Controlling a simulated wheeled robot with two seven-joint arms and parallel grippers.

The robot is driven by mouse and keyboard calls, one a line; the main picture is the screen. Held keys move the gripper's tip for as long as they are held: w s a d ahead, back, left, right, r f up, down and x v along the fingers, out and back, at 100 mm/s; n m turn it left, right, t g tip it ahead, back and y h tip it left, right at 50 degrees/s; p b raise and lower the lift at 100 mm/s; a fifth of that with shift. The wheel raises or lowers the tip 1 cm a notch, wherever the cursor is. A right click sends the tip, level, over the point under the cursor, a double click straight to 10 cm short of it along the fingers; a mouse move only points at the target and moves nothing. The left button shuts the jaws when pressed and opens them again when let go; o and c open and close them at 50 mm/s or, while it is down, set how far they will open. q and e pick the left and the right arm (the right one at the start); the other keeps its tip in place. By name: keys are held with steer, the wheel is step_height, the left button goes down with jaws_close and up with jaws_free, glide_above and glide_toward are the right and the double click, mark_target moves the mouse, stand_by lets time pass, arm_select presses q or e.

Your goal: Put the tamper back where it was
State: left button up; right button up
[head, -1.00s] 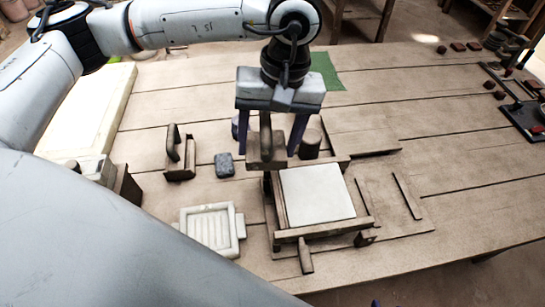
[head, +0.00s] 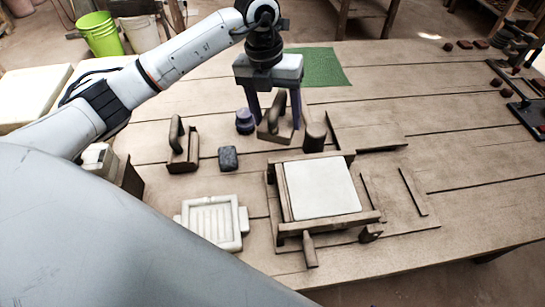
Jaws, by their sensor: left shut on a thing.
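The tamper (head: 273,126) is a brown flat-based tool with an upright handle. My left gripper (head: 274,121) comes down from above with its two dark fingers on either side of the handle, shut on it. The tamper is upright behind the press, between a dark purple-lidded jar and a brown cylinder. Its base looks to be at or very near the tabletop; I cannot tell if it touches. The press (head: 328,217) holds a pale square slab (head: 320,188) in its wooden frame. My right gripper is not in view.
The jar (head: 244,122) is close on the left and the cylinder (head: 314,137) close on the right. A second handled tool (head: 183,160), a dark block (head: 228,158) and a white ribbed tray (head: 211,222) lie to the left. A green mat (head: 322,68) lies behind.

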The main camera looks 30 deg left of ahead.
mark_target(264, 117)
arm_select(q)
steer(key=n, duration=0.1)
steer(key=a+f+n, duration=0.1)
steer(key=n, duration=0.2)
steer(key=shift+w+a+f+t, duration=0.25)
steer(key=shift+a+f+t, duration=0.05)
steer(key=shift+f, duration=0.05)
steer(key=shift+a+f+n, duration=0.1)
steer(key=shift+f+n, duration=0.2)
steer(key=shift+n, duration=0.1)
step_height(264, 117, down, 10)
steer(key=shift+r, duration=0.2)
steer(key=shift+f, duration=0.15)
steer(key=o, duration=1.8)
steer(key=shift+o, duration=0.2)
steer(key=r, duration=0.4)
steer(key=a+r, duration=0.1)
steer(key=r, duration=0.3)
steer(key=s+r, duration=0.1)
steer(key=r, duration=0.3)
steer(key=shift+s+a+r, duration=0.1)
steer(key=shift+a, duration=0.1)
